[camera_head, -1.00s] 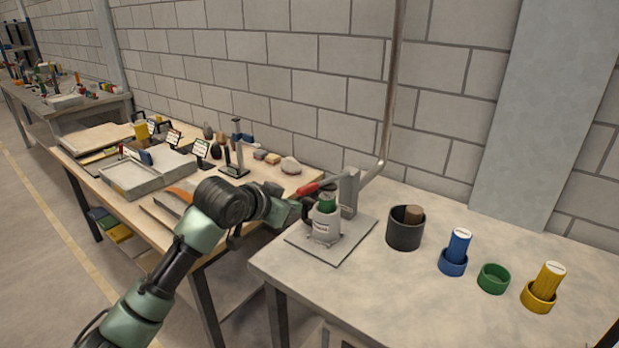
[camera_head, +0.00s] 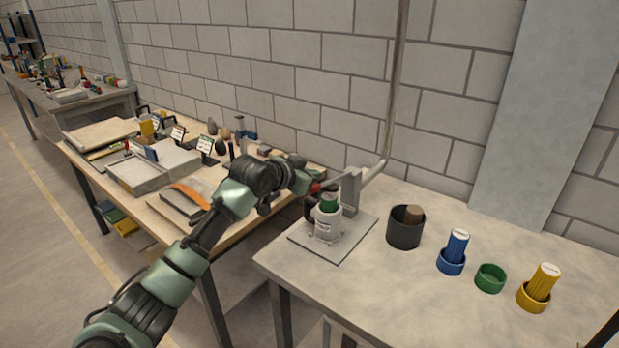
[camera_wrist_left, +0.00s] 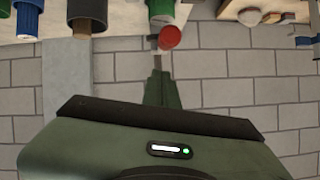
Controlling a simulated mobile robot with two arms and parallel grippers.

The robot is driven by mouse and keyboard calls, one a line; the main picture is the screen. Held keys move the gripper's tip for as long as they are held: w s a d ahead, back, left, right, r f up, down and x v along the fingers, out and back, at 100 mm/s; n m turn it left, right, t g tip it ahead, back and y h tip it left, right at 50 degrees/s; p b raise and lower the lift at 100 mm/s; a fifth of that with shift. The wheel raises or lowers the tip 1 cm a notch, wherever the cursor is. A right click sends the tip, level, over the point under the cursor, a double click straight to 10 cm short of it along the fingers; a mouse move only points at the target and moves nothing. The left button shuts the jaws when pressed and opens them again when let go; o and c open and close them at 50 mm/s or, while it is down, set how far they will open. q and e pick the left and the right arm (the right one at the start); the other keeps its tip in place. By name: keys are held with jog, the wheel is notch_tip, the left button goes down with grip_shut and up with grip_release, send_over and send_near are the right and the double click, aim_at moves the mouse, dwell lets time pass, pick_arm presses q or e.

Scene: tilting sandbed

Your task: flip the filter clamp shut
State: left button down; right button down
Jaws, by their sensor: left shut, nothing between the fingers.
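The pale filter housing (camera_head: 327,229) stands on a grey plate (camera_head: 352,236), with a green filter (camera_head: 329,203) upright in it. The clamp's red handle (camera_head: 315,188) shows only partly beside the housing, behind my arm. In the left wrist view the red handle (camera_wrist_left: 169,37) shows end-on, just beyond my fingertips, with the green filter (camera_wrist_left: 161,10) next to it. My left gripper (camera_head: 311,208) is shut and empty, close to the left side of the housing; its fingers (camera_wrist_left: 158,78) point toward the handle. I cannot tell whether they touch it. My right gripper is not in view.
A grey bracket (camera_head: 350,190) stands behind the housing. To the right are a dark cup (camera_head: 405,230) with a brown piece, a blue filter (camera_head: 457,246), a green ring (camera_head: 490,278) and a yellow filter (camera_head: 543,284). The front of this table is clear. A cluttered wooden bench (camera_head: 237,226) is at the left.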

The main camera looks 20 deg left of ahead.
pick_arm(q)
jog(key=shift+s+a+f, duration=0.15)
jog(key=shift+a+f, duration=0.1)
jog(key=shift+f, duration=0.3)
jog(key=shift+s+a+f, duration=0.1)
jog(key=shift+a+f, duration=0.1)
jog(key=shift+f, duration=0.3)
